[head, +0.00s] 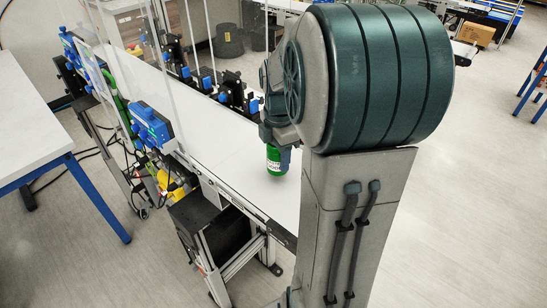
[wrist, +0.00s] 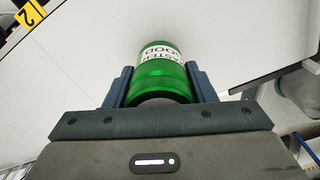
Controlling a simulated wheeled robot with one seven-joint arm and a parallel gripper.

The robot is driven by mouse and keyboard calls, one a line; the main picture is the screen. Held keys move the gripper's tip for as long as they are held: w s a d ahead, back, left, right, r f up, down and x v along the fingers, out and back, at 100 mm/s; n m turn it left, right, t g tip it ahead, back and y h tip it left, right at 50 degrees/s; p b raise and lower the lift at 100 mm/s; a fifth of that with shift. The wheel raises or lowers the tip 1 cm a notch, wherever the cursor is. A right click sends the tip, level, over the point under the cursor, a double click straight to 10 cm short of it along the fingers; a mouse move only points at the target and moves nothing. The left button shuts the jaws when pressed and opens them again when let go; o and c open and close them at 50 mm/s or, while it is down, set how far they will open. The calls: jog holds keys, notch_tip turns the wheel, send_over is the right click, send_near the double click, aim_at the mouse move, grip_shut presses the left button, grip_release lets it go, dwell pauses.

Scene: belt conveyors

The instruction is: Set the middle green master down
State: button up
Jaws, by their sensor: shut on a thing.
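The green master (head: 277,162) is a green cylinder with a white label, seen in the head view at the near end of the white conveyor belt (head: 240,150). In the wrist view the green master (wrist: 162,75) sits between the two blue fingers of my gripper (wrist: 161,85), which is shut on it. The label reads partly "MASTER" and "GOOD". The cylinder looks upright over the belt in the head view. I cannot tell whether its base touches the belt. My arm hides part of the belt to the right.
Blue sensor boxes (head: 151,126) and a yellow device (head: 170,185) line the belt's left side. Black and blue fixtures (head: 232,90) stand along its far right side. A white table (head: 25,120) is at the left. The belt around the cylinder looks clear. A yellow tag (wrist: 28,14) shows in the wrist view.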

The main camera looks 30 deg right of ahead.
jog(key=shift+f, duration=1.15)
jog(key=shift+f, duration=0.1)
jog(key=o, duration=1.2)
